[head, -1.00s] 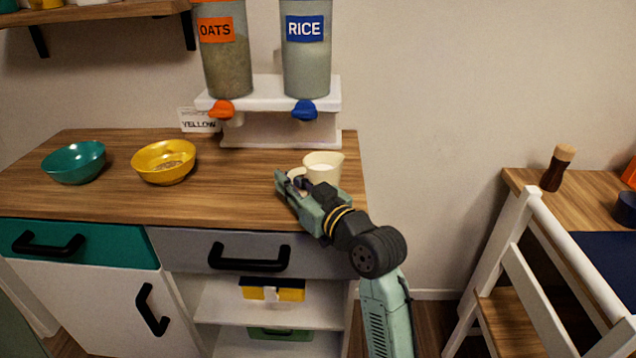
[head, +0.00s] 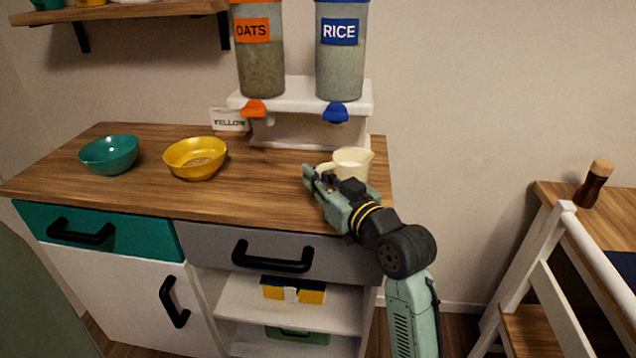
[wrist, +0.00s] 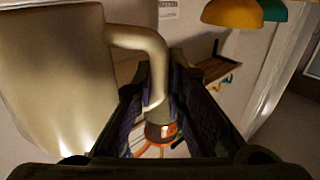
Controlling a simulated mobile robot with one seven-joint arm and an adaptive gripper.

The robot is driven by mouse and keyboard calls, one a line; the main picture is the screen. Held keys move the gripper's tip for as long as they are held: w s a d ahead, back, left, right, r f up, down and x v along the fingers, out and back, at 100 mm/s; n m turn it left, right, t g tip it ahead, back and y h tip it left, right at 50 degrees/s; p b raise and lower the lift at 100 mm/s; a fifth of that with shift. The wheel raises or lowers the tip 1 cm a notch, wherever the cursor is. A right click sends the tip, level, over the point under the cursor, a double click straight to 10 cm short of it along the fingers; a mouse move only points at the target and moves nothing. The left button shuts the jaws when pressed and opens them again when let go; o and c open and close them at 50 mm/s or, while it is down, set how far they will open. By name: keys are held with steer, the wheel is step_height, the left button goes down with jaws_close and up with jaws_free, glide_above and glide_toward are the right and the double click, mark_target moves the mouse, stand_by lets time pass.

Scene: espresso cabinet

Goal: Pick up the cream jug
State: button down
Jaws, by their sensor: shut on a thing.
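The cream jug (head: 353,161) is at the right end of the wooden counter, in front of the dispenser stand. My gripper (head: 313,178) is at its left side in the head view, shut on its handle. In the wrist view, the jug's pale body (wrist: 52,78) fills the left side. Its curved handle (wrist: 150,45) runs down between the dark fingers of my gripper (wrist: 160,100). The jug looks upright and seems slightly above the counter. My gripper and wrist hide its lower part in the head view, so the gap beneath is not clear.
A yellow bowl (head: 196,160) and a teal bowl (head: 109,155) stand left on the counter (head: 250,197). The white dispenser stand (head: 300,95) is close behind the jug. A white chair (head: 530,270) and another table (head: 555,198) are at right. The counter between bowl and gripper is clear.

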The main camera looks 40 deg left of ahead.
steer(key=shift+r, duration=0.75)
steer(key=shift+s+d+r, duration=0.1)
steer(key=shift+s+r, duration=0.05)
steer(key=shift+s, duration=0.05)
steer(key=s+d+b, duration=0.3)
steer(key=s+b, duration=0.2)
steer(key=s, duration=0.1)
steer(key=shift+s+d, duration=0.35)
steer(key=shift+s, duration=0.05)
steer(key=shift+b, duration=0.55)
steer(key=shift+s+d+b, duration=0.15)
steer(key=shift+s+b, duration=0.1)
steer(key=shift+b, duration=0.8)
